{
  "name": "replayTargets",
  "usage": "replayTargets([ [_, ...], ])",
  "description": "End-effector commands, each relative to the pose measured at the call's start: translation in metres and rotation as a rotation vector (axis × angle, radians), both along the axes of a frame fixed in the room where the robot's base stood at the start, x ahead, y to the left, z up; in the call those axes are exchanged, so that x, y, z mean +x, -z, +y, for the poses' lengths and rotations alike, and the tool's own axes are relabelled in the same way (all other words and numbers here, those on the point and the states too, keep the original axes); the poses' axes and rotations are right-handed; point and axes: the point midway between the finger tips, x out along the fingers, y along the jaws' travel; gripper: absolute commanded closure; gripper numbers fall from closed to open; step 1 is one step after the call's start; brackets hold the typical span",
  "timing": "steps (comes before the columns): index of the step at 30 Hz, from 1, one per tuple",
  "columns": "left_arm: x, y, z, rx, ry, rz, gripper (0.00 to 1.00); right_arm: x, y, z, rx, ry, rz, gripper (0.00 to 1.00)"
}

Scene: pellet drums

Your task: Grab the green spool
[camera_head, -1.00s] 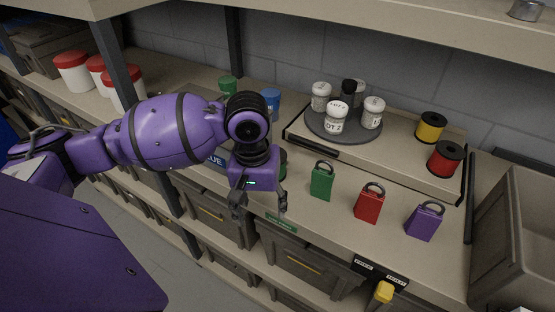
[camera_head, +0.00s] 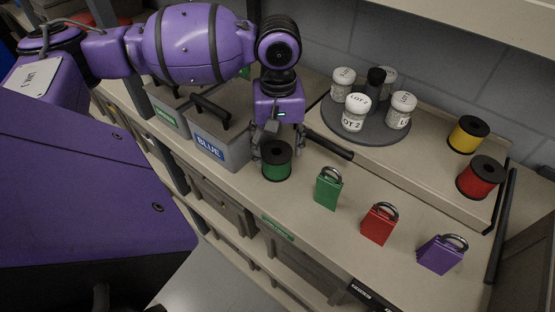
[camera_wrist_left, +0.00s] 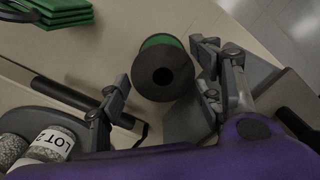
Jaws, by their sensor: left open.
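The green spool (camera_head: 276,162) stands upright on the shelf top, with green thread and black end discs. My left gripper (camera_head: 281,146) is open, pointing down at the spool from just behind it in the head view. In the left wrist view the green spool (camera_wrist_left: 163,70) shows its dark top disc and hole, lying between the two spread fingers. I cannot tell whether a finger touches it. My right gripper is not in view.
A grey bin labelled BLUE (camera_head: 221,150) stands close left of the spool. Right of it are a green padlock (camera_head: 328,190), a red padlock (camera_head: 379,225) and a purple padlock (camera_head: 441,255). Behind are a turntable (camera_head: 340,128) with jars, a yellow spool (camera_head: 467,135) and a red spool (camera_head: 480,178).

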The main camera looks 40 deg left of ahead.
Motion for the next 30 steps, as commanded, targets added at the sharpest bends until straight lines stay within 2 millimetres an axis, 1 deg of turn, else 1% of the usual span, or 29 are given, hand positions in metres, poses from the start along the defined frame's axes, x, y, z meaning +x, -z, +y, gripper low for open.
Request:
replayTargets([
  [1,-0.001,0.01,0.0,0.0,0.0,0.005,0.4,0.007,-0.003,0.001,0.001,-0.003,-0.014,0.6],
  [3,-0.001,0.018,0.0,-0.001,0.0,0.002,0.4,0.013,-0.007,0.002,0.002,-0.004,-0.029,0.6],
  [5,-0.001,0.021,0.0,0.0,0.001,0.001,0.4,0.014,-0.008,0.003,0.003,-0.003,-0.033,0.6],
  [10,0.0,0.02,0.0,0.001,0.001,-0.001,0.4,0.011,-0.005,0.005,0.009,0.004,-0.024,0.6],
  [11,0.0,0.02,0.0,0.001,0.001,-0.001,0.43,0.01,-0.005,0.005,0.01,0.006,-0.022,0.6],
  [19,0.0,0.019,0.0,0.001,0.001,-0.001,0.78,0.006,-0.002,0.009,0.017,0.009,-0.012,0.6],
  [26,0.0,0.019,0.0,0.001,0.001,-0.002,0.78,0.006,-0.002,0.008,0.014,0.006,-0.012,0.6],
  [30,0.001,0.013,0.0,0.0,0.001,-0.005,0.79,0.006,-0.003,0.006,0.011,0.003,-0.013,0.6],
])
